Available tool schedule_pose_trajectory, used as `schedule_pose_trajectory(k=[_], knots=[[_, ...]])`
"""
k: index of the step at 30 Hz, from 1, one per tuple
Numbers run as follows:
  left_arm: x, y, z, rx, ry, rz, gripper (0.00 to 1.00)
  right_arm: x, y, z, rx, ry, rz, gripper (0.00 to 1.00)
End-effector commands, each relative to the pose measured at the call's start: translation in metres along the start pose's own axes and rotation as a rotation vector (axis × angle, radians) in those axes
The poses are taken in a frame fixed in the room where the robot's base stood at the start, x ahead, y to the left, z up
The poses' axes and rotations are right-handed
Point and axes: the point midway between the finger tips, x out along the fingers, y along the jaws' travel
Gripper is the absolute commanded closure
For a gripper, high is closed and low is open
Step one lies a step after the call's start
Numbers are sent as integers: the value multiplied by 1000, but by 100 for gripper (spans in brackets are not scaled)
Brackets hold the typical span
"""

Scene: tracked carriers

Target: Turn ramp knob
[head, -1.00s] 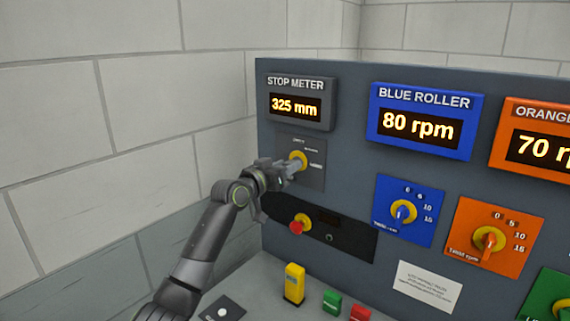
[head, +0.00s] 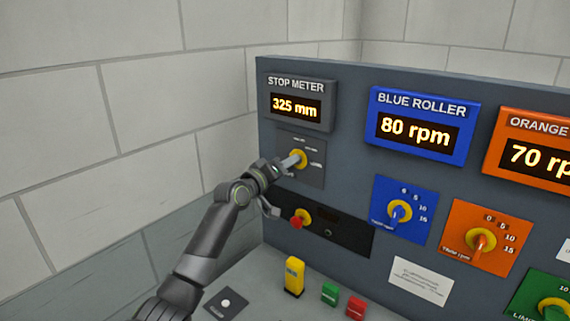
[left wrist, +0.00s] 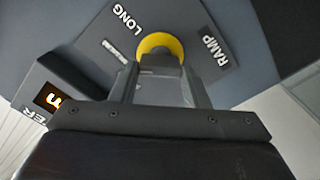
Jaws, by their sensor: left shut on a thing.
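The ramp knob is a selector with a yellow collar (head: 298,158) on a grey plate (head: 316,174) below the stop meter, on the upright panel. My left gripper (head: 288,163) reaches it from the left and is shut on the knob. In the left wrist view the yellow collar (left wrist: 160,44) shows just beyond the fingers (left wrist: 160,72), which hide most of the knob. The plate's "RAMP" label (left wrist: 214,48) is at the right and "LONG" (left wrist: 130,20) at the upper left. My right gripper is not in view.
The stop meter (head: 297,84) reads 325 mm. A red knob (head: 298,221) sits on a black strip just below my left gripper. Blue (head: 399,211) and orange (head: 481,243) dials are to the right. A yellow block (head: 293,277) stands on the desk below.

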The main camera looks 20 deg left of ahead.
Motion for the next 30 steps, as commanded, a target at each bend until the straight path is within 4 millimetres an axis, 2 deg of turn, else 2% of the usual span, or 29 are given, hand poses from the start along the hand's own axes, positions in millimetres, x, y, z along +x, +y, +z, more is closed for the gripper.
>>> schedule_pose_trajectory(k=[12, 13, 17, 26, 30], knots=[[0, -1, 1, -7, 0, -1, 81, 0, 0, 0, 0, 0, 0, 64], [0, -1, 1, -7, 0, -1, 54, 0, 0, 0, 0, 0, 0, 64], [0, -1, 0, -6, 0, 0, 37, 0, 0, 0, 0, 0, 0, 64], [0, 0, 0, -5, 0, 0, 36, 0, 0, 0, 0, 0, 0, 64], [-7, -1, 0, -4, 0, 0, 36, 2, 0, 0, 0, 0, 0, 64]])
